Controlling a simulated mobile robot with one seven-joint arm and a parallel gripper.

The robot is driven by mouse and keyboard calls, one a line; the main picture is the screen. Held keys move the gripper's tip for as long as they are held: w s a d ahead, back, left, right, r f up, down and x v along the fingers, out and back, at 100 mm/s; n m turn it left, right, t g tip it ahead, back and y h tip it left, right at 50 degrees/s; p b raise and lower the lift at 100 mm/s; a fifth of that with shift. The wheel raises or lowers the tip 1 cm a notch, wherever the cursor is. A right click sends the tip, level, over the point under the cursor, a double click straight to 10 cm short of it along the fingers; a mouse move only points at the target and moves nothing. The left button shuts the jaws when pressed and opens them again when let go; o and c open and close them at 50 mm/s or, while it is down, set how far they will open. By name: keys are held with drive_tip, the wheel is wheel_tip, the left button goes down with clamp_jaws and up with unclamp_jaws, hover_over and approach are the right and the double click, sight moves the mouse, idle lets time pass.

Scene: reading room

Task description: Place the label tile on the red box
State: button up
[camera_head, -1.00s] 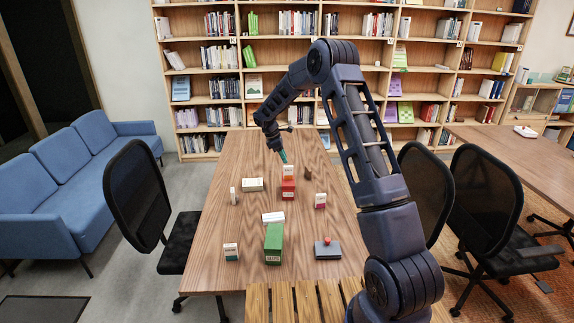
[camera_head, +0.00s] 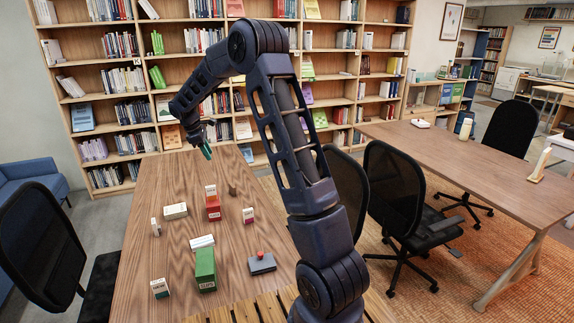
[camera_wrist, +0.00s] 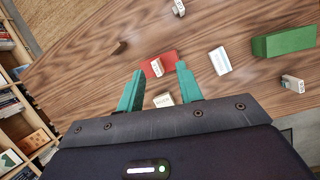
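The red box (camera_head: 213,212) stands on the wooden table. In the wrist view the tile (camera_wrist: 157,68) overlaps the near part of the red box (camera_wrist: 170,57). My gripper (camera_head: 206,152) is above and beyond the box, clear of the tile. In the wrist view its teal fingers (camera_wrist: 160,70) are spread apart with nothing between them.
Other small white blocks stand around the box, one at right (camera_head: 248,215), one at left (camera_head: 155,227).

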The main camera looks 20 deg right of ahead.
drive_tip(key=s+d+r+m+t+y, duration=0.1)
drive_tip(key=s+d+r+m, duration=0.3)
drive_tip(key=s, duration=0.4)
drive_tip(key=s+d+r+m, duration=0.1)
drive_tip(key=s+d+r, duration=0.4)
drive_tip(key=s+r, duration=0.15)
drive_tip(key=s+d+r+m+t+y, duration=0.1)
drive_tip(key=s+d+r+m, duration=0.25)
drive_tip(key=s, duration=0.45)
drive_tip(key=s+d+f+m+t+y, duration=0.1)
drive_tip(key=s+d+m, duration=0.2)
drive_tip(key=s, duration=0.8)
drive_tip(key=s+d+f+m+t, duration=0.1)
drive_tip(key=s+d+m, duration=0.2)
drive_tip(key=s, duration=0.8)
drive_tip(key=shift+s+f+m+y, duration=0.2)
drive_tip(key=shift+s+m+y, duration=0.15)
drive_tip(key=shift+m+y, duration=0.1)
